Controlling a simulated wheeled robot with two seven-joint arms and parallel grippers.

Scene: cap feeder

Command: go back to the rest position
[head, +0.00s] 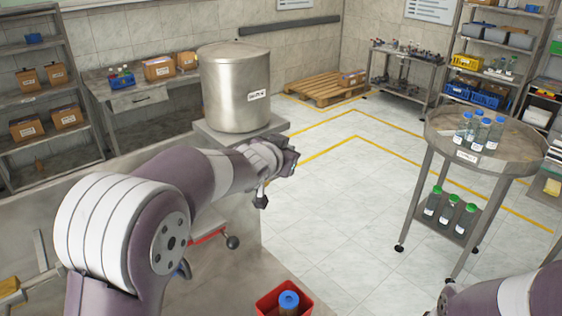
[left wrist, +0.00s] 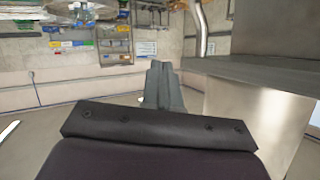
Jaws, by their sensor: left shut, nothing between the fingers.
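My left arm reaches across the head view from the lower left. Its hand, with the left gripper (head: 290,163), is in the air in front of the steel tank (head: 234,90), to the lower right of it in the picture. In the left wrist view the fingers of the left gripper (left wrist: 160,85) are together, with nothing held. Part of my right arm shows at the lower right edge of the head view; its gripper fingers are not visible.
A red box (head: 268,303) with a blue-capped bottle (head: 289,303) is at the bottom. A red bar (head: 207,236) lies under my left forearm. A round table (head: 450,135) with several blue-capped bottles stands right, green-capped ones below. The floor between is clear.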

